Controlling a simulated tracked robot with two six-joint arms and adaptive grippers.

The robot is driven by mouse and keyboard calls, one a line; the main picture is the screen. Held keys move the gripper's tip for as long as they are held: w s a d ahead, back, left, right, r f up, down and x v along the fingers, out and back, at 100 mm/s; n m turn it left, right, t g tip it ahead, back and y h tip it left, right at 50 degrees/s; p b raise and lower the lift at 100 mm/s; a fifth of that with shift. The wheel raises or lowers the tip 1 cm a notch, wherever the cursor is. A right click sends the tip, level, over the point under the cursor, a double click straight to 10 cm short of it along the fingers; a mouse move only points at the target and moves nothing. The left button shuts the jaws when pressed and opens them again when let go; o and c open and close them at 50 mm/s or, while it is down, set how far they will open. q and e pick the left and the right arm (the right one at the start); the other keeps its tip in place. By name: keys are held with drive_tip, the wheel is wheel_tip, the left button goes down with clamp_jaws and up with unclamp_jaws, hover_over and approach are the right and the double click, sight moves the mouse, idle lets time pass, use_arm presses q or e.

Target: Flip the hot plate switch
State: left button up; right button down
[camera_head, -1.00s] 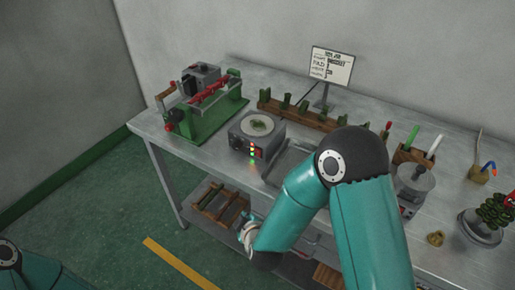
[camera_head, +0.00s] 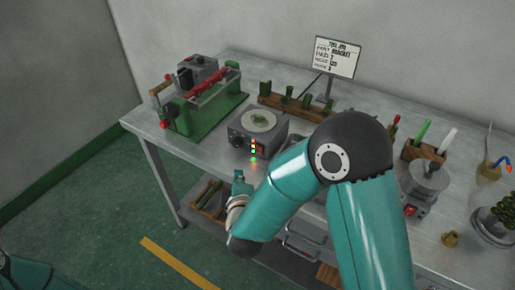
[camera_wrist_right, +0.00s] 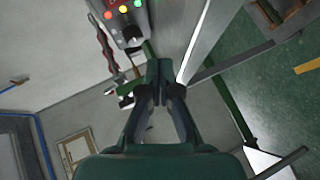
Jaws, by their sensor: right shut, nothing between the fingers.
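The grey box with a round top plate (camera_head: 262,122), which looks like the hot plate, stands near the table's front edge in the head view. Its front has a dark knob, a column of coloured lights (camera_head: 253,150) and a small reddish patch beside them, perhaps the switch. My right gripper (camera_head: 241,175) is shut and empty, in front of and below this panel, apart from it. In the right wrist view, its closed fingertips (camera_wrist_right: 158,70) point toward the panel's lights (camera_wrist_right: 122,8) and knob (camera_wrist_right: 132,36) at the top. My left gripper is out of view.
A green machine with a red roller (camera_head: 208,105) stands left on the table (camera_head: 160,136). A wooden rack (camera_head: 290,100) and a sign (camera_head: 334,57) are behind. Another device with a red switch (camera_head: 411,211) stands right. A lower shelf with a wooden frame (camera_head: 208,195) lies beneath.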

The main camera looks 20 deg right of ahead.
drive_tip(key=shift+w+d+r+p, duration=0.1)
drive_tip(key=shift+w+d+r, duration=0.05)
drive_tip(key=shift+w+d, duration=0.75)
drive_tip(key=shift+w+d+r+p, duration=0.1)
drive_tip(key=shift+w+d, duration=0.55)
drive_tip(key=shift+d, duration=0.4)
drive_tip(key=shift+w+d+r+p, duration=0.1)
drive_tip(key=shift+w+d+r, duration=0.05)
drive_tip(key=shift+w+d, duration=0.75)
drive_tip(key=shift+s+d, duration=0.15)
drive_tip(key=shift+w+d+r, duration=0.15)
drive_tip(key=shift+w+d, duration=0.1)
drive_tip(key=shift+w+d, duration=0.2)
drive_tip(key=shift+d, duration=0.05)
drive_tip(key=shift+s+a, duration=0.45)
drive_tip(key=shift+a, duration=0.15)
drive_tip(key=shift+s+a+f+b, duration=0.15)
drive_tip(key=shift+s+a+f, duration=0.05)
drive_tip(key=shift+s+a, duration=0.7)
drive_tip(key=shift+s+a+f+b, duration=0.2)
drive_tip(key=shift+s+a, duration=0.45)
drive_tip(key=shift+a, duration=0.4)
drive_tip(key=shift+a, duration=0.1)
